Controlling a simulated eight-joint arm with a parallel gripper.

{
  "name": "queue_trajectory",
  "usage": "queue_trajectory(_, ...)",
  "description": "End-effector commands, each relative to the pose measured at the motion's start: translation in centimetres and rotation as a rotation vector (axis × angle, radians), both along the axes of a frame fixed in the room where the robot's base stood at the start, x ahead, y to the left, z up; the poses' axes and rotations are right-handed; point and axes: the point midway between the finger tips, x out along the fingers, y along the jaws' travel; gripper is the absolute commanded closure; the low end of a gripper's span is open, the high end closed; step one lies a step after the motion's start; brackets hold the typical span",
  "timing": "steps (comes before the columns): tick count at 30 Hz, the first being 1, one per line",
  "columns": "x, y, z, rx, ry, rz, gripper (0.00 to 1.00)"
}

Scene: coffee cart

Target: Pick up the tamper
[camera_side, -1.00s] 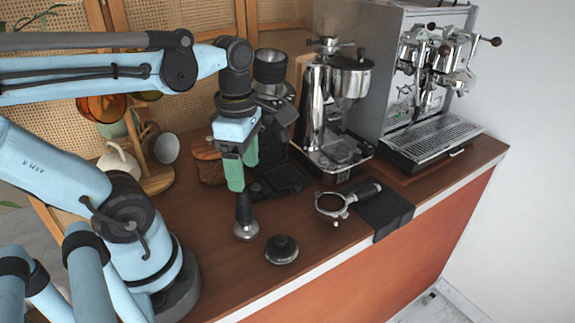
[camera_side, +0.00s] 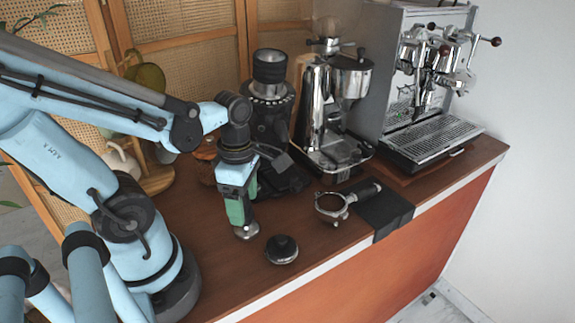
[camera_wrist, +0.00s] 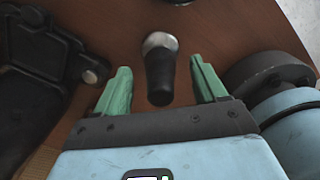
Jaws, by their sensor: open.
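The tamper (camera_wrist: 160,72) stands on the wooden counter, with a dark handle and a silver metal base. In the wrist view its handle lies between the two green fingers of my gripper (camera_wrist: 160,90), with a visible gap on both sides. In the side view my gripper (camera_side: 240,212) is low over the tamper and its fingers hide most of the handle. The silver base (camera_side: 246,232) shows below the fingertips. My gripper is open and holds nothing.
A round black-topped tool (camera_side: 282,249) sits just right of the tamper. A portafilter (camera_side: 332,207) lies further right beside a black mat (camera_side: 385,212). A grinder (camera_side: 335,110) and an espresso machine (camera_side: 425,90) stand behind.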

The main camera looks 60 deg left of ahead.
Motion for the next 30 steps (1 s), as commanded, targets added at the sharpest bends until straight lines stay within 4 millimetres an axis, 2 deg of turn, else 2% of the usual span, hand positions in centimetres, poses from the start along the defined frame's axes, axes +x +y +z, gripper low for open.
queue_trajectory(5,-0.03,-0.01,-0.8,0.0,0.0,0.0,0.29)
queue_trajectory(13,-0.04,-0.01,-0.9,0.0,0.0,0.0,0.29)
queue_trajectory(26,-0.05,-0.02,-0.89,0.0,0.0,0.0,0.93)
queue_trajectory(30,-0.04,-0.02,-0.88,0.0,0.0,0.0,0.95)
